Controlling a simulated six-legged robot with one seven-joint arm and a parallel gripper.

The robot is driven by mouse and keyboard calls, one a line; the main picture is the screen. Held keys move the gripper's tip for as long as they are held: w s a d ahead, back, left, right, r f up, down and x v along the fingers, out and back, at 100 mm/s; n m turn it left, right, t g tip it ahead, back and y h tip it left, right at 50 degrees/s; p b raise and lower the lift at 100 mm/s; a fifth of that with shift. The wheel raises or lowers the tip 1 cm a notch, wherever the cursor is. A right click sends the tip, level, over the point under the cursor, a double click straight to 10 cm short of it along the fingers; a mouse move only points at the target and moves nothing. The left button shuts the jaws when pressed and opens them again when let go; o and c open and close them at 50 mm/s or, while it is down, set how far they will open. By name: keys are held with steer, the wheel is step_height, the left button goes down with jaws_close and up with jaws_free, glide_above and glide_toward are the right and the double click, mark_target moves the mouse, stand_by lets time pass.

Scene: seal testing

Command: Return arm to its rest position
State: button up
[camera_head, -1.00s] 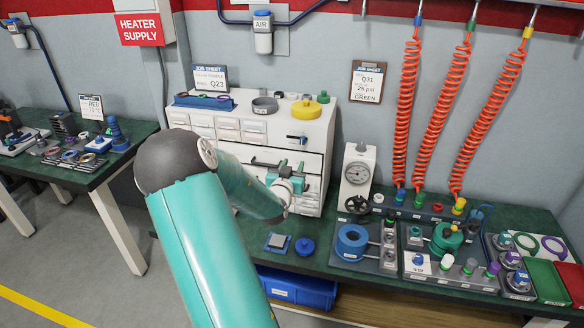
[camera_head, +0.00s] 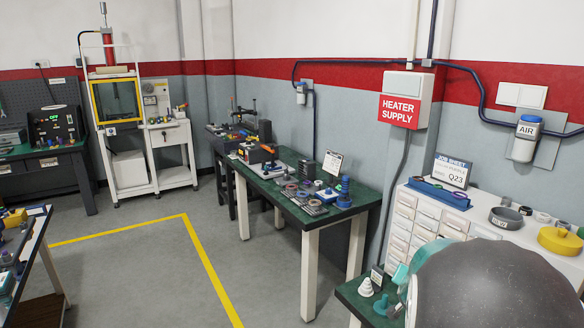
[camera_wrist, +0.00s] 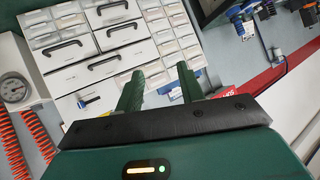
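My gripper (camera_wrist: 157,83) shows in the wrist view with its two green fingers apart and nothing between them. It is open and empty, facing the white drawer cabinet (camera_wrist: 125,45), which appears tilted. In the head view only a dark rounded joint and a bit of teal of my arm show at the lower right; the gripper is hidden or out of frame there.
The head view shows the white drawer cabinet (camera_head: 407,222) beside my arm. A green-topped bench (camera_head: 262,182) stands in the middle, with open floor (camera_head: 150,275) to its left. A gauge (camera_wrist: 15,90) and orange hoses (camera_wrist: 37,135) lie left in the wrist view.

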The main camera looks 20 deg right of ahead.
steer(key=s+a+r+n+y, duration=0.1)
steer(key=a+r+n+y, duration=0.25)
steer(key=a, duration=0.85)
steer(key=a+r+n+y, duration=0.3)
steer(key=a+y, duration=0.1)
steer(key=a, duration=0.9)
steer(key=s+a+r+n+g+y, duration=0.1)
steer(key=s+a+n, duration=0.5)
steer(key=s+a, duration=0.7)
steer(key=shift+s+r+g, duration=0.5)
steer(key=shift+s+g, duration=0.1)
steer(key=shift+g, duration=0.2)
steer(key=shift+d, duration=0.1)
